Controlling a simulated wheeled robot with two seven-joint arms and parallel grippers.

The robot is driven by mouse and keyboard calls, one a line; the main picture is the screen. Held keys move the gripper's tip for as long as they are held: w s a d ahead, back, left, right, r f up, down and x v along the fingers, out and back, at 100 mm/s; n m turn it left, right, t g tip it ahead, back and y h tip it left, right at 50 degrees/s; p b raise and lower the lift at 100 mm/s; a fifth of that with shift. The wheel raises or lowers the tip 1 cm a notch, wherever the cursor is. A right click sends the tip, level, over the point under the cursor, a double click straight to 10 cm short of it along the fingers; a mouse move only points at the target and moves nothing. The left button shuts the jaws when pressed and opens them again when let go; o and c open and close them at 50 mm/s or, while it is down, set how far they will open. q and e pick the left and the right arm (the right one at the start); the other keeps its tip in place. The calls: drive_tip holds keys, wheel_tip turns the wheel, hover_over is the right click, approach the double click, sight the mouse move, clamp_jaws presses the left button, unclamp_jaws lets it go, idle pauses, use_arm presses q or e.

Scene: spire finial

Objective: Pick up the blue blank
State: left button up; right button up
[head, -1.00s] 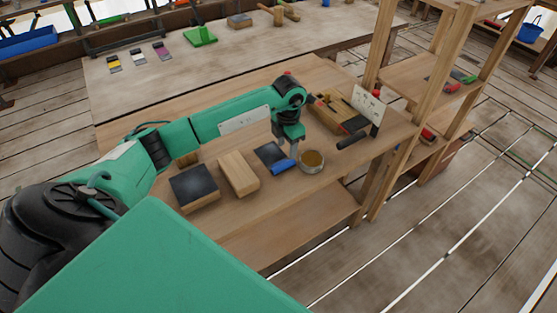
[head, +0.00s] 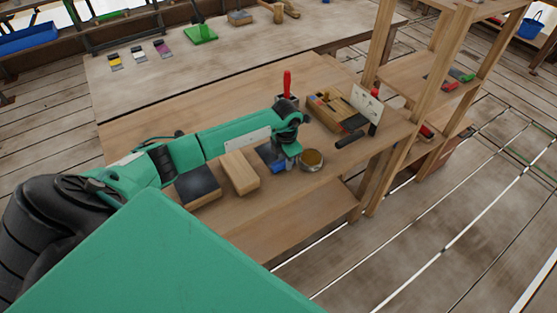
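The blue blank (head: 278,168) lies on the wooden workbench by a dark square pad (head: 267,152), left of a round tin (head: 311,159). My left gripper (head: 289,164) reaches in from the left and is low, right at the blank. It hides part of the blank. The fingers are too small and covered to show whether they are open or closed on it. My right gripper is not in the head view.
A pale wood block (head: 240,173) and a dark-topped block (head: 198,186) sit left of the blank. Behind stand a red-handled tool (head: 287,84) and a wooden box of items (head: 332,108). A black cylinder (head: 349,139) lies to the right. Shelf posts rise on the right.

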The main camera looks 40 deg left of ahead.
use_arm(q)
clamp_jaws()
drive_tip(key=shift+r, duration=0.2)
